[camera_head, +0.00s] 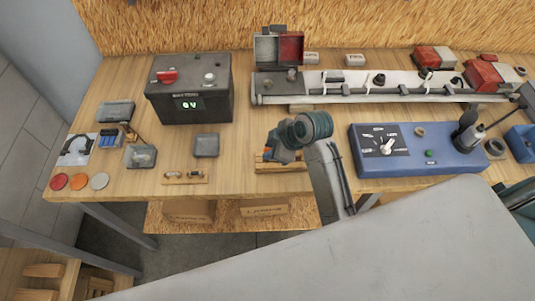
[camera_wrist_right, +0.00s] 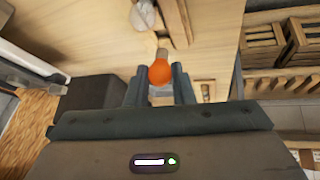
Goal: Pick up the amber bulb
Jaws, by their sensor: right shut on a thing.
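The amber bulb (camera_wrist_right: 160,72) is a glossy orange ball on a pale base in the right wrist view. My right gripper (camera_wrist_right: 160,84) is shut on it, with one finger on each side. In the head view my right gripper (camera_head: 275,154) is low over the wooden rack (camera_head: 283,168) near the table's front edge. The gripper mostly hides the bulb there, and I cannot tell whether the bulb is clear of the rack. My left gripper is not in view.
A black battery box (camera_head: 190,92) reading 0V stands behind to the left. A blue tester box (camera_head: 420,160) is to the right. A long light bar (camera_head: 375,86) lies along the back. A small wooden tray (camera_head: 184,177) sits to the left.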

